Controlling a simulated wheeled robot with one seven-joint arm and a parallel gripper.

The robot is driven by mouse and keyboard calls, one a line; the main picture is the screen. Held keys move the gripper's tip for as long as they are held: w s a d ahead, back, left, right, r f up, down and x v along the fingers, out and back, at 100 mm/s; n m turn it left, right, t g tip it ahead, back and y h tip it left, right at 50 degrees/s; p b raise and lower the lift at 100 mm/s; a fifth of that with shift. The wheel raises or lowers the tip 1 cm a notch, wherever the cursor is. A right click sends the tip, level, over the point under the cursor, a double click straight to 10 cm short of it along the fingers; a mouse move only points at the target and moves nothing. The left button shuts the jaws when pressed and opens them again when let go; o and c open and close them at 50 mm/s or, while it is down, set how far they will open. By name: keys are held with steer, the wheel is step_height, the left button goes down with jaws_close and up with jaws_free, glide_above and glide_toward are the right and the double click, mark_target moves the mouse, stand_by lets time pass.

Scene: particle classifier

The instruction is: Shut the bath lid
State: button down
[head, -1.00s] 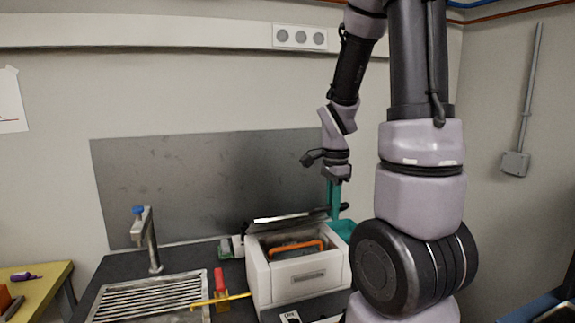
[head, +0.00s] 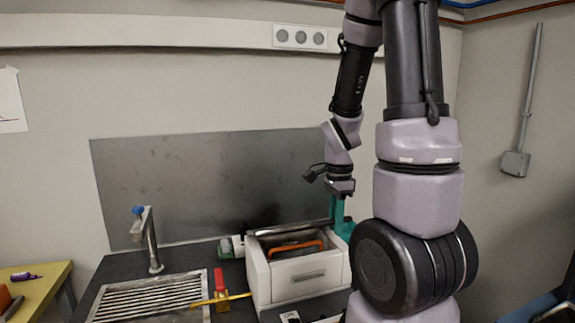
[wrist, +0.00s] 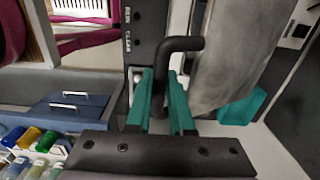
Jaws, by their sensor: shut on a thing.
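The bath is a white box (head: 262,282) on the dark bench in the head view. Its top is partly open, and an orange handle (head: 296,249) shows inside. The metal lid (head: 285,231) is a thin strip along the back of the opening; a grey metal plate that looks like the lid (wrist: 235,60) fills the upper right of the wrist view. My gripper (wrist: 160,85), with teal fingers, is shut on a bent black handle (wrist: 181,44) beside that plate. In the head view my gripper (head: 338,212) is at the bath's back right corner, where the handle is hidden.
A sink (head: 150,300) with a blue-topped tap (head: 148,235) is left of the bath. A red-and-yellow tool (head: 220,290) lies between them. A teal container (wrist: 243,107) is beside the bath. A metal backsplash (head: 200,185) stands behind.

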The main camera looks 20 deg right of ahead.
steer(key=shift+f, duration=0.35)
stand_by(0.4)
steer(key=c, duration=0.8)
jaws_free()
steer(key=shift+w, duration=0.1)
steer(key=shift+r, duration=3.5)
